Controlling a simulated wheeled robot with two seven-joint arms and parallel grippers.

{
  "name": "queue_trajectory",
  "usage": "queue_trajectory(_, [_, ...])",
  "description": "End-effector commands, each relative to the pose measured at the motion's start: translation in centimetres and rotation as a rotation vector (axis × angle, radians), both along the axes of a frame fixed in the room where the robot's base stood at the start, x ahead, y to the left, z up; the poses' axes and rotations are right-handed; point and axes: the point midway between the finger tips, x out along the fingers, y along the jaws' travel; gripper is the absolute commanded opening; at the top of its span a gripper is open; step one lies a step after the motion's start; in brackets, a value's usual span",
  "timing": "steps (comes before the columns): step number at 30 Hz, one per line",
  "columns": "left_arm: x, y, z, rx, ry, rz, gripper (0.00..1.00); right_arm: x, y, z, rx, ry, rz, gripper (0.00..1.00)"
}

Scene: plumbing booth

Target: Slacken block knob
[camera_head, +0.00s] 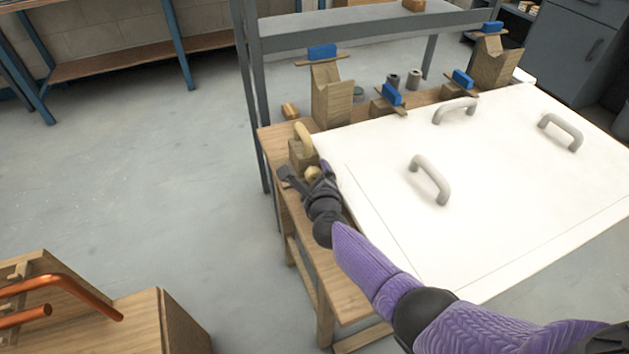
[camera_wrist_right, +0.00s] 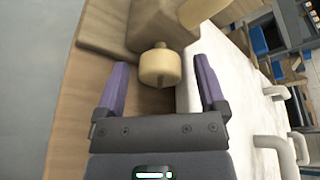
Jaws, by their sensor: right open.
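The block knob (camera_head: 313,173) is a small pale wooden knob on the near side of a wooden block (camera_head: 297,153) at the table's left corner. In the right wrist view the knob (camera_wrist_right: 160,68) sits ahead of my palm, between the far ends of my fingers, with a gap on each side. My right gripper (camera_head: 307,175) is open and empty around it; its purple fingers (camera_wrist_right: 161,76) do not appear to touch the knob. The block (camera_wrist_right: 130,25) shows beyond the knob. My left gripper is out of view.
A white panel (camera_head: 500,190) with several grey handles lies right of the knob, close beside my right gripper. Wooden stands with blue-handled clamps (camera_head: 322,52) line the table's back edge.

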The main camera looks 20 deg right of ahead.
Motion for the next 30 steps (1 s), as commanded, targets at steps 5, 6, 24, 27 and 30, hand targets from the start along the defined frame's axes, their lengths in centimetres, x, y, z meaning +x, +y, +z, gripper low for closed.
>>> queue_trajectory(5, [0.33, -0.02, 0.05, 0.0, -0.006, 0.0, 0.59, -0.02, 0.01, 0.09, 0.0, 0.0, 0.0, 0.86])
queue_trajectory(6, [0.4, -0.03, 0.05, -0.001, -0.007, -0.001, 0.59, -0.03, 0.02, 0.09, 0.0, -0.001, 0.001, 0.77])
queue_trajectory(24, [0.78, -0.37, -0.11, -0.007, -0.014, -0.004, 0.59, -0.06, 0.07, 0.0, -0.018, 0.0, 0.001, 0.0])
queue_trajectory(27, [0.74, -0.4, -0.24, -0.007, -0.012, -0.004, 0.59, -0.07, 0.09, -0.07, -0.051, -0.001, 0.0, 0.0])
queue_trajectory(30, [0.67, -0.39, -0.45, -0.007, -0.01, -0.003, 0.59, -0.08, 0.11, -0.15, -0.106, -0.003, 0.001, 0.0])
